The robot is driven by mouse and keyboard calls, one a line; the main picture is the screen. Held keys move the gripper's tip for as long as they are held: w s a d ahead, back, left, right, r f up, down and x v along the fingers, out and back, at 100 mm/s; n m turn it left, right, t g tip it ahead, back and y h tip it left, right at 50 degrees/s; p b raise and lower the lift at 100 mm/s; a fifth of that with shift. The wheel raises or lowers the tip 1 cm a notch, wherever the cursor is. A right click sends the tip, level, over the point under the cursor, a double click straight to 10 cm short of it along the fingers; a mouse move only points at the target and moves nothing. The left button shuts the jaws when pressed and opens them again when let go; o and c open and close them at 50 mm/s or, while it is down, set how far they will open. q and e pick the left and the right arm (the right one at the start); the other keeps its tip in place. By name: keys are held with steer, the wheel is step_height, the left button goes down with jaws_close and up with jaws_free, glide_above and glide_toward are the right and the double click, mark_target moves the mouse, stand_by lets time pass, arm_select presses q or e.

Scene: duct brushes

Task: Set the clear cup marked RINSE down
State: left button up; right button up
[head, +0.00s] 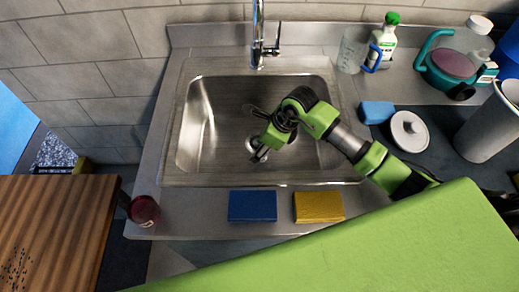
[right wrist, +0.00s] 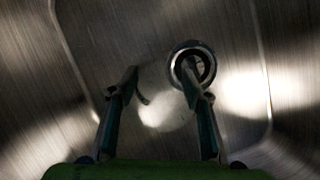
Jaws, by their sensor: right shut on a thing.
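My right gripper (head: 262,150) reaches in from the right and is low inside the steel sink (head: 222,120), close to the drain (head: 252,144). In the right wrist view its two fingers (right wrist: 160,85) stand apart, with the round drain (right wrist: 192,62) showing by the right fingertip. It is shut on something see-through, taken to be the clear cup. I cannot make out the cup's outline or the mark RINSE against the shiny steel. I cannot tell whether its base touches the sink floor. My left gripper is not in view.
A blue sponge (head: 252,206) and a yellow sponge (head: 319,207) lie on the front rim. The tap (head: 262,45) stands behind the sink. A clear jug (head: 352,50) with a blue handle and a green-capped bottle (head: 386,38) stand back right.

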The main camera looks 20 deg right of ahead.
steer(key=shift+f, duration=0.9)
steer(key=o, duration=1.1)
steer(key=shift+r, duration=0.1)
steer(key=v, duration=1.2)
steer(key=shift+b, duration=0.3)
steer(key=shift+r, duration=0.1)
